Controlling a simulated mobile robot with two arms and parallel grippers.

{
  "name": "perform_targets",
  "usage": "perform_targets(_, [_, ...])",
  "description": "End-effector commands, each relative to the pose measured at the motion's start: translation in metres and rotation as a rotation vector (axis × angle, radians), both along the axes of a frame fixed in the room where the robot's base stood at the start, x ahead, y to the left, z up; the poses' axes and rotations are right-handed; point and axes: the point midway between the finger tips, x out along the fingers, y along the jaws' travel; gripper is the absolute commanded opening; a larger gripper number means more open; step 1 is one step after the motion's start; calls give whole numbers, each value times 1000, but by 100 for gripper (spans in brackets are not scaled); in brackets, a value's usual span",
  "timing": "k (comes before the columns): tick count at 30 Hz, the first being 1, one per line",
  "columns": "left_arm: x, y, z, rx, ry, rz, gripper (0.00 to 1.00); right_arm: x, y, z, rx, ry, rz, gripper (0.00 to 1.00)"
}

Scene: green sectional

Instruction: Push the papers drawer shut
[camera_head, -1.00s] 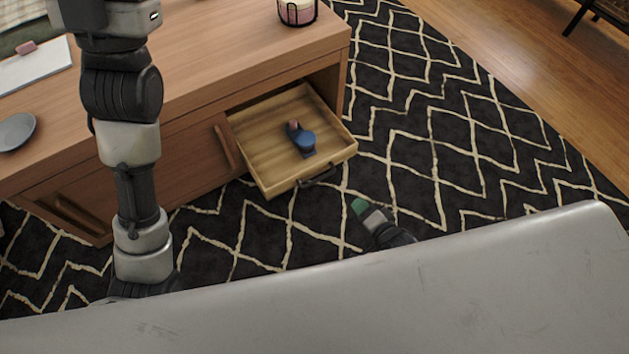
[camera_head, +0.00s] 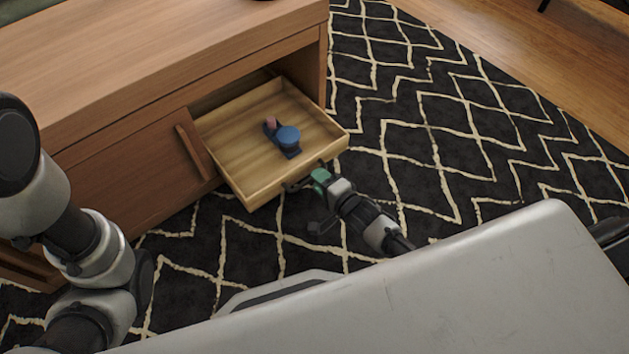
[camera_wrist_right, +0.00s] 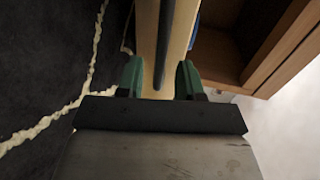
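The wooden drawer (camera_head: 236,155) is pulled out of the cabinet in the head view. Its dark handle (camera_head: 298,183) is on the front panel, partly hidden by my right gripper. My right gripper (camera_head: 318,179), with green fingers, is at the drawer front. In the right wrist view the gripper (camera_wrist_right: 161,78) has its fingers apart, with the dark handle bar (camera_wrist_right: 164,45) and light wood front (camera_wrist_right: 177,40) in line with the gap. I cannot tell whether the fingers touch the handle. My left arm shows at the left, but its gripper is out of view.
A blue round object with a pink piece (camera_head: 288,137) lies in the drawer. The wooden cabinet (camera_head: 150,75) has a closed door (camera_head: 140,165) left of the drawer. A black patterned rug (camera_head: 430,130) covers the floor, clear to the right.

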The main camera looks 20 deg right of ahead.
Motion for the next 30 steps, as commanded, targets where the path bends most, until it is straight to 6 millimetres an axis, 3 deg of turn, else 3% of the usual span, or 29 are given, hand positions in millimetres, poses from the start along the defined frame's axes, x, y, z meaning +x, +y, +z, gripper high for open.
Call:
perform_targets(1, [0,0,-10,0,1,0,58,8,3,-6,2,-2,1,36])
perform_targets(6, [0,0,-18,0,1,0,58,21,8,-6,0,-1,1,36])
perform_targets(16, [0,0,-17,1,0,0,58,23,9,-5,0,1,1,36])
perform_targets(23, [0,0,-17,1,0,0,58,23,9,-5,0,1,1,1])
perform_targets(30, [0,0,-17,1,1,1,58,23,9,-5,0,1,1,0])
